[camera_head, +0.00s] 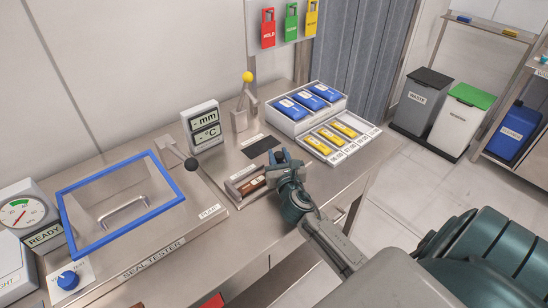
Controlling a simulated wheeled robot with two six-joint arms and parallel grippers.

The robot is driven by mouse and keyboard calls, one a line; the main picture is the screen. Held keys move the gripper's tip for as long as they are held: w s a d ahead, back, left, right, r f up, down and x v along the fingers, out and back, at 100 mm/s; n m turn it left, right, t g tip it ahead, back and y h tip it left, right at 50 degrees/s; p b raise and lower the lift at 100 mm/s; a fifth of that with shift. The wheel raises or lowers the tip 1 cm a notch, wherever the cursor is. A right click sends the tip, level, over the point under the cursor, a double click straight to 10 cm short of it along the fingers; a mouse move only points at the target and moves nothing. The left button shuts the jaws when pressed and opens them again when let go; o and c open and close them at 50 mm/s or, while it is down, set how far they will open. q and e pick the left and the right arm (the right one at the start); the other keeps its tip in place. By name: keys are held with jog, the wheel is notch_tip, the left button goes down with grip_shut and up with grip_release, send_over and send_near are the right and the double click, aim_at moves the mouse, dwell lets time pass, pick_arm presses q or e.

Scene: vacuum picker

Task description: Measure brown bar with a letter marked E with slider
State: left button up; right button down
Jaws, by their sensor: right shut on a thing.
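The brown bar (251,186) lies in the slot of the metal measuring fixture (232,184) on the bench. Its letter is too small to read. My right gripper (284,158) is at the right end of the fixture, just beyond the bar. It is shut on what appears to be the slider, which the fingers mostly hide. The display (201,125) behind the fixture shows dashes beside mm and °C. My left gripper is not in view.
A seal tester with a blue-framed lid (122,247) stands at the left. A lever with a yellow ball (247,77) rises behind the fixture. A tray with blue packs and yellow bars (351,144) sits at the right. Bins (420,98) stand farther back.

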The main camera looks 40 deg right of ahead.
jog(key=shift+d+r, duration=0.1)
jog(key=c, duration=1.3)
grip_release()
jog(key=shift+o, duration=0.9)
jog(key=shift+d, duration=0.2)
jog(key=shift+s+a, duration=0.2)
jog(key=b+v, duration=0.2)
jog(key=v, duration=0.8)
jog(key=shift+s, duration=0.1)
